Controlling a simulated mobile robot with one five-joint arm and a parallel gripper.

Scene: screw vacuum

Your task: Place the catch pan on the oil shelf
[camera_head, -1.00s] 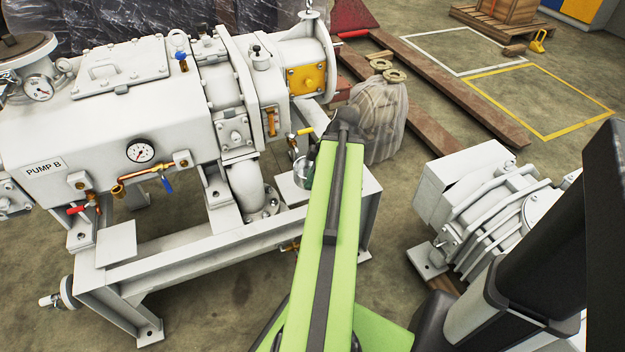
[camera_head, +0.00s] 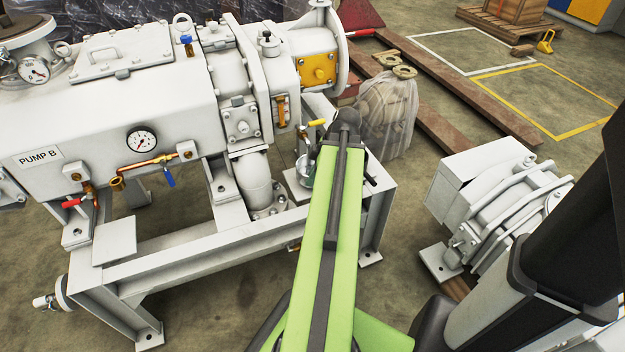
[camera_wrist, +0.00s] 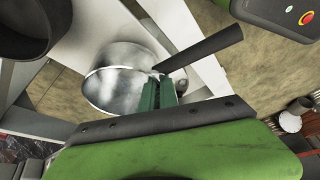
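The catch pan (camera_wrist: 112,78) is a round shiny metal bowl with a dark straight handle (camera_wrist: 205,48). The teal fingers of my gripper (camera_wrist: 157,95) are close together at its rim, beside the base of the handle, and look shut on it. In the head view a small part of the pan (camera_head: 305,170) shows left of my green arm, over the right end of the pump frame by the yellow-handled valve (camera_head: 316,123). My arm hides the rest, and I cannot tell whether the pan touches anything below. I cannot tell which surface is the oil shelf; a pale flat plate (camera_head: 115,241) is at the frame's left.
The white pump (camera_head: 110,115) sits on a grey steel frame (camera_head: 190,262). A wrapped bundle (camera_head: 388,120) stands behind the frame's right end. A white finned unit (camera_head: 500,205) is at right. Bare floor (camera_head: 410,215) lies between frame and unit.

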